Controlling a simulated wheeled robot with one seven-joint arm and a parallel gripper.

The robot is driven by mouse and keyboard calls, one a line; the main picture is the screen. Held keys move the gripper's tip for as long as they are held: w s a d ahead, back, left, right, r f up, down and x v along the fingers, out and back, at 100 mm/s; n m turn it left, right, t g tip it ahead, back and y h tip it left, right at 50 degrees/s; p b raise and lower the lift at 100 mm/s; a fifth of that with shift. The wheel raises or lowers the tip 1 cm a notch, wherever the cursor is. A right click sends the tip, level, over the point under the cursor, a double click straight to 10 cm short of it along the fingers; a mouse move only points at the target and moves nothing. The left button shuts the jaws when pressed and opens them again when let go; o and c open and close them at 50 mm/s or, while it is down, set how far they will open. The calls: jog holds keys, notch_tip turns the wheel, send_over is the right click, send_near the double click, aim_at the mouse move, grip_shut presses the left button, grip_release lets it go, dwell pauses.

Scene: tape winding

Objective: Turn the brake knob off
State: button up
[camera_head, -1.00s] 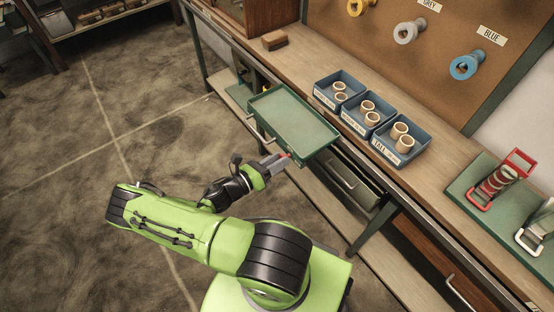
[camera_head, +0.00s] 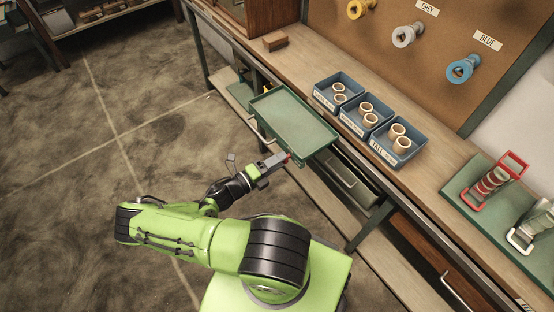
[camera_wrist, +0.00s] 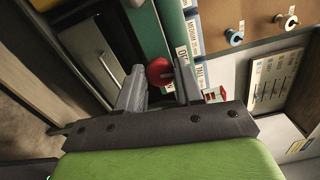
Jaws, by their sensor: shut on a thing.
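The brake knob is a red round knob (camera_wrist: 159,71) between the fingertips in the wrist view. In the head view only a small red part of it (camera_head: 289,156) shows, at the near front corner of the pulled-out green tray (camera_head: 318,150). My gripper (camera_wrist: 160,78) is shut on the knob, with one grey finger on each side of it. In the head view my gripper (camera_head: 283,160) reaches in from the lower left.
Blue bins (camera_head: 427,156) with tape rolls stand on the bench behind the tray. A grey metal drawer (camera_head: 350,178) lies below it. A red-framed winding stand (camera_head: 487,188) is at right. A wooden block (camera_head: 275,40) lies farther back. The floor at left is clear.

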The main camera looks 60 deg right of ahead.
jog(key=shift+n, duration=0.9)
jog(key=o, duration=1)
jog(key=v, duration=1.5)
jog(key=shift+w+a, duration=0.2)
jog(key=shift+a, duration=0.2)
